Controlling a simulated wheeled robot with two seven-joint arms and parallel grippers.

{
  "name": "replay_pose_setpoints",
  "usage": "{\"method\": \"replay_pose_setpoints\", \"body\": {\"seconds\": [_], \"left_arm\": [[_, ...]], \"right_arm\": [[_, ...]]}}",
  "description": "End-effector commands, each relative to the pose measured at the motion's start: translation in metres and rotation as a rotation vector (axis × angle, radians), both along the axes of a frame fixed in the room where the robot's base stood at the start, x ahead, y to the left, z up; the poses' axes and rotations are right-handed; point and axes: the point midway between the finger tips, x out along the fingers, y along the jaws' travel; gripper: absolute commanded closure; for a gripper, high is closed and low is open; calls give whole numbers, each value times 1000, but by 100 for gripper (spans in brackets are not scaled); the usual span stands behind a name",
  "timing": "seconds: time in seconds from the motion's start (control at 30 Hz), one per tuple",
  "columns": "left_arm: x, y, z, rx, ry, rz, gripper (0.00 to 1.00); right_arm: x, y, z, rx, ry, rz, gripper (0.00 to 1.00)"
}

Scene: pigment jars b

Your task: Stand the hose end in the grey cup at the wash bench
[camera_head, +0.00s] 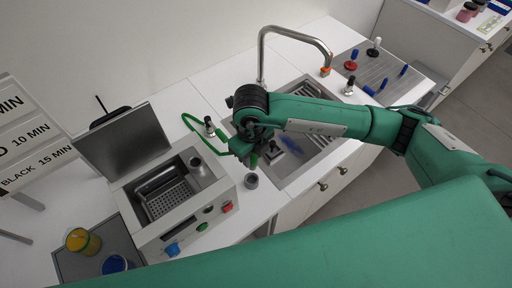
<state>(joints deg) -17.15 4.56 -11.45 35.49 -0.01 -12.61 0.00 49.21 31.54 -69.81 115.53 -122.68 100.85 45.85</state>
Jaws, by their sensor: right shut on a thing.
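The grey cup (251,181) stands upright on the white bench, between the grey bath machine and the sink. My right gripper (249,157) reaches in from the right and is just above and behind the cup in the picture. It is shut on the end of the green hose (196,123), which loops from the bench at the left up to my wrist. The held end is mostly hidden by my gripper; a bit of green shows below it, apart from the cup as far as I can tell. My left gripper is out of view.
A grey bath machine (222,194) with an open lid (122,141) stands left of the cup. The sink (318,140) with a curved tap (296,35) lies right. A yellow jar (83,241) sits front left.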

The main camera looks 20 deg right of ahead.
Motion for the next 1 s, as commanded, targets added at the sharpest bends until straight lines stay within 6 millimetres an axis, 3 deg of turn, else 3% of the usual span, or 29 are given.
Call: {"method": "replay_pose_setpoints", "body": {"seconds": [0.23,0.63,0.8,1.0], "left_arm": [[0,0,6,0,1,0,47],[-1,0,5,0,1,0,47],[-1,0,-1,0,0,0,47],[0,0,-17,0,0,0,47]], "right_arm": [[-3,4,2,3,1,-106,100],[-3,4,2,3,0,-112,100],[-2,5,5,4,-1,-111,100],[-3,4,-12,3,0,-111,100]]}}
